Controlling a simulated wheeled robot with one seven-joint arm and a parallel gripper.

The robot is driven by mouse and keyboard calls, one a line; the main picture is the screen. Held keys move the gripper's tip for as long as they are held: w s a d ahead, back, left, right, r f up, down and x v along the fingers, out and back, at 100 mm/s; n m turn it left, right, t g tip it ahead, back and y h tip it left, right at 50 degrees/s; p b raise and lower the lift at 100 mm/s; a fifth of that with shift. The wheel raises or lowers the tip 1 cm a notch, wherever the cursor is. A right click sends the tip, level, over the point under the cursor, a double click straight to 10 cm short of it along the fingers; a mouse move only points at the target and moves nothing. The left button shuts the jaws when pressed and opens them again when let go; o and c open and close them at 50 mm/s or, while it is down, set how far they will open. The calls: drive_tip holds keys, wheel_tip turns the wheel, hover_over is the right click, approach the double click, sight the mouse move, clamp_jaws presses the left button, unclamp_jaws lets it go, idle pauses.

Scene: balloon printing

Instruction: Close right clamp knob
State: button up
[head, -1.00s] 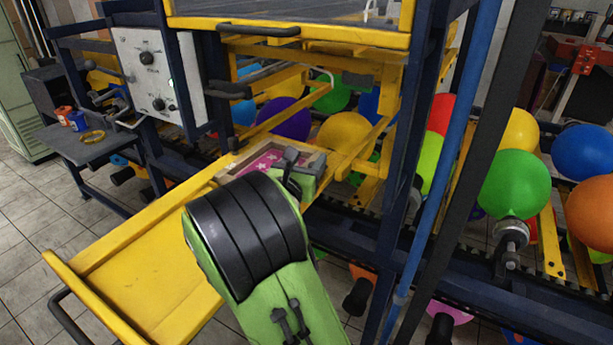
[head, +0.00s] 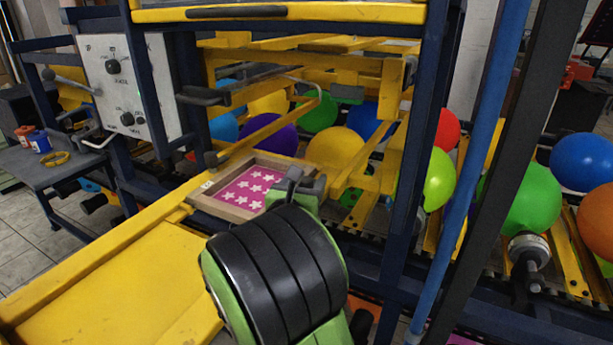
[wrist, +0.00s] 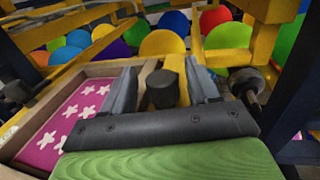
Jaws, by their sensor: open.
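The wooden print frame (head: 230,212) with a pink, white-starred screen sits at the inner end of the yellow bed, partly hidden by my arm in the head view. My gripper (head: 306,183) is at its right corner. In the wrist view my gripper (wrist: 163,85) is open, its two grey fingers on either side of a black knob (wrist: 162,88), which looks like the right clamp knob. Narrow gaps show between knob and fingers. Another dark knob (wrist: 16,93) is at the frame's left side; it also shows in the head view (head: 211,159).
Yellow machine bars (head: 300,45) and a dark blue post (head: 408,170) stand close above and right of my gripper. Several balloons (head: 335,148) are behind. A dark round fitting (wrist: 246,82) is right of the fingers. The yellow bed (head: 120,290) is clear.

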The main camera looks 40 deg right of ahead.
drive_tip(key=shift+w+d, duration=0.25)
drive_tip(key=shift+d, duration=0.15)
drive_tip(key=shift+s+a+r, duration=0.1)
drive_tip(key=shift+s+a, duration=0.1)
drive_tip(key=shift+c, duration=0.2)
drive_tip(key=c, duration=0.9)
drive_tip(key=shift+d, duration=0.1)
